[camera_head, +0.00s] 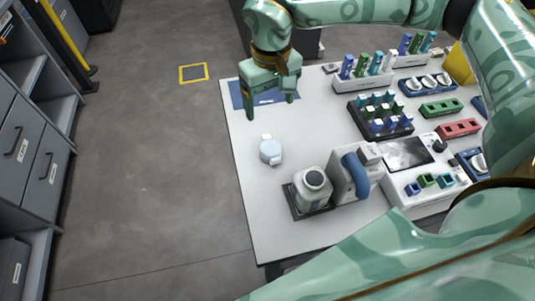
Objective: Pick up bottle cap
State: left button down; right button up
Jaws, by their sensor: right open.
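The bottle cap, as best I can tell, is the small pale white-blue piece (271,151) with a little tab on top. It lies on the white table near the left edge. A white bottle (312,186) with a dark open mouth stands in a dark holder to the right and nearer to me. My right gripper (270,106) is open and empty, pointing down over the blue mat (237,94) at the table's far left corner. It is beyond the cap and apart from it. My left gripper is not in view.
A blue-and-white device (357,175) stands beside the bottle. A splicer with a screen (407,153), a dark rack of vials (380,113) and colored holders (441,108) fill the right side. Table surface around the cap is clear. Grey drawers (30,150) stand far left.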

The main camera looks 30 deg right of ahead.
aim_at(271, 147)
notch_tip(271, 147, down, 12)
jog(key=b, duration=0.3)
jog(key=shift+f+b, duration=0.2)
jog(key=shift+b, duration=0.15)
jog(key=f, duration=0.1)
jog(key=f+b, duration=0.1)
jog(key=f, duration=0.1)
jog(key=f+b, duration=0.1)
jog(key=shift+s+d+f, duration=0.1)
jog(key=shift+s+f, duration=0.25)
jog(key=shift+f, duration=0.3)
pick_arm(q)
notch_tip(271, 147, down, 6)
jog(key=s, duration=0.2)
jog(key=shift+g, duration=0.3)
pick_arm(e)
jog(key=shift+r, duration=0.15)
jog(key=c, duration=1)
